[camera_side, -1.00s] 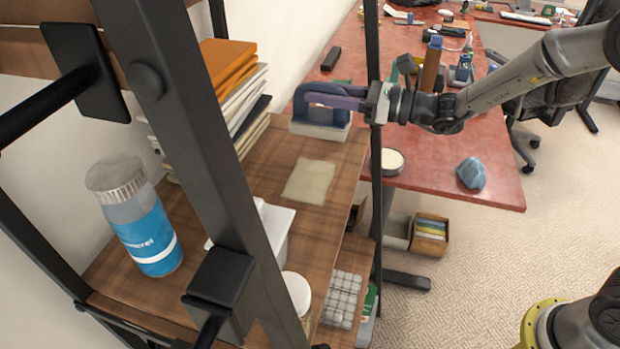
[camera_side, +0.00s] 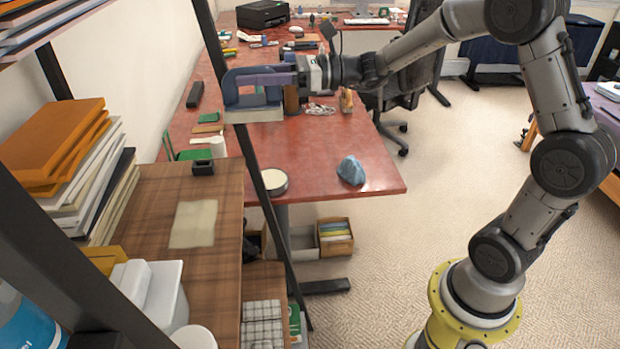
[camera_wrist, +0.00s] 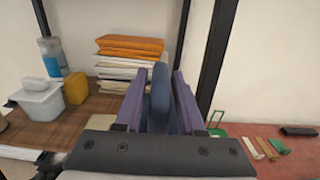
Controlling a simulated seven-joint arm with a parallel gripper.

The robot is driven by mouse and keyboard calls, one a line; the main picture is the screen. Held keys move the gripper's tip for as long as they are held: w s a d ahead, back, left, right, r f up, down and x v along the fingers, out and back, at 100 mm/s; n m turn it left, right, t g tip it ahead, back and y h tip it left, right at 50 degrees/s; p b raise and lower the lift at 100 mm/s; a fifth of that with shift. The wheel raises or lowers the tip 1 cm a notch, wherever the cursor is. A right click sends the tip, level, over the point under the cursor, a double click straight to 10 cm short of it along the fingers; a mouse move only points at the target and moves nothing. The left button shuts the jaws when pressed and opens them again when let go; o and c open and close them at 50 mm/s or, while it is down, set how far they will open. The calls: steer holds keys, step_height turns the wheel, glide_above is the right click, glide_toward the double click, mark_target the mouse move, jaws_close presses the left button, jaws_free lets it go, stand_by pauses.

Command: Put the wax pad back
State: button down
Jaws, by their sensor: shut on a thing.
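The wax pad, which I take to be a dark blue loop-handled block with a pale base (camera_side: 254,115), is held level in the air in the side view. My gripper (camera_side: 272,80) is shut on its blue handle from the right, with purple fingers. The wrist view shows the blue handle (camera_wrist: 160,95) edge-on between the two fingers; its base is hidden there. The pad hangs above and beyond the wooden shelf (camera_side: 222,262) in the side picture, overlapping the dark shelf post. A flat pale square (camera_side: 194,224) lies on the shelf.
Orange and white books (camera_side: 72,165) are stacked at the shelf's left. A white tub (camera_side: 165,298) stands nearer the camera. A small black object (camera_side: 203,167) sits at the shelf's far end. The dark post (camera_side: 262,185) borders the shelf. A red table (camera_side: 310,155) lies beyond.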

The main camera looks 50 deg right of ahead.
steer(key=s+d+f+m+t+h, duration=0.3)
steer(key=d+f+m+h, duration=0.25)
steer(key=d+f, duration=0.6)
steer(key=s+d+f+m+t+h, duration=0.2)
steer(key=s+d+f+m+h, duration=0.15)
steer(key=d+f+h, duration=0.55)
steer(key=shift+y, duration=0.85)
steer(key=shift+w+d+f, duration=1)
steer(key=shift+w+f, duration=1.15)
steer(key=shift+f, duration=0.45)
steer(key=shift+w+d+f, duration=0.95)
steer(key=shift+w+f, duration=1.25)
steer(key=shift+f, duration=0.4)
steer(key=shift+w+d+f, duration=1)
steer(key=shift+w+f, duration=1.15)
steer(key=shift+f, duration=0.45)
steer(key=shift+f, duration=0.15)
steer(key=c, duration=0.5)
jaws_free()
